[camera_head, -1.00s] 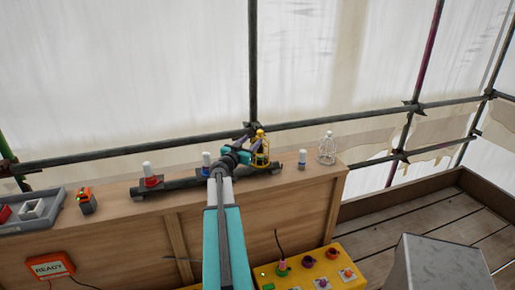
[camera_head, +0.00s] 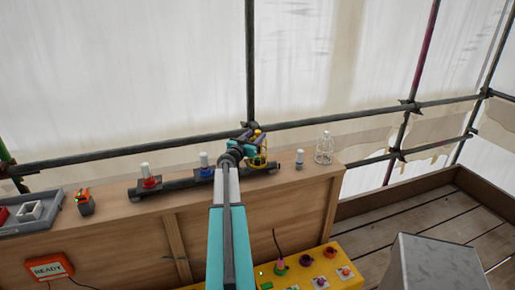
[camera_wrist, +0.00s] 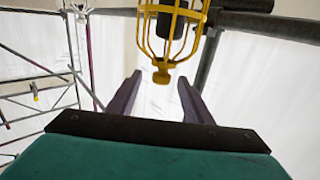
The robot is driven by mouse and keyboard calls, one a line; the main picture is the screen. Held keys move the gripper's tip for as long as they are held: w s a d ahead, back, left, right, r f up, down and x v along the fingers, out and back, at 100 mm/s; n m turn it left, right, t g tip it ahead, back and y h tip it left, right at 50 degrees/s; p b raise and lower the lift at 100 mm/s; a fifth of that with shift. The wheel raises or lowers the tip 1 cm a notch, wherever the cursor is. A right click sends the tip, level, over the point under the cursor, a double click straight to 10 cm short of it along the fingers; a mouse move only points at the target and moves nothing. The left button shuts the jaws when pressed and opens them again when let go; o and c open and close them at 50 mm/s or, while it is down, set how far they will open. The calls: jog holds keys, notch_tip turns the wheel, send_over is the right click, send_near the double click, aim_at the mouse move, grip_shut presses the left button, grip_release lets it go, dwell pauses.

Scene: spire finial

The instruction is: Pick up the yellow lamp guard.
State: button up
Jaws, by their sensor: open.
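The yellow lamp guard (camera_head: 258,152) is a wire cage near the right end of the dark bar on the wooden ledge, partly hidden behind my gripper. In the wrist view the yellow lamp guard (camera_wrist: 168,42) fills the top centre, with a dark body inside and a small knob at its end. My gripper (camera_head: 254,136) is at the guard in the head view. In the wrist view my gripper (camera_wrist: 160,88) is open, its two purple fingers apart. The knob lies between and just beyond the fingertips; I see no contact.
A white wire guard (camera_head: 324,148) and a small grey-white lamp (camera_head: 299,159) stand to the right on the ledge. Lamps with a red base (camera_head: 150,182) and a blue base (camera_head: 206,171) stand left on the dark bar (camera_head: 180,187). A grey tray (camera_head: 45,222) is far left.

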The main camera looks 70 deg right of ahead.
jog(key=shift+s+d, duration=0.15)
jog(key=shift+d, duration=0.9)
jog(key=shift+d, duration=0.1)
jog(key=shift+s+d+f+p, duration=0.1)
jog(key=shift+d+p, duration=0.4)
jog(key=shift+d, duration=0.75)
jog(key=shift+d+f+p, duration=0.1)
jog(key=shift+d+p, duration=0.35)
jog(key=shift+d, duration=0.8)
jog(key=shift+c, duration=0.4)
grip_shut()
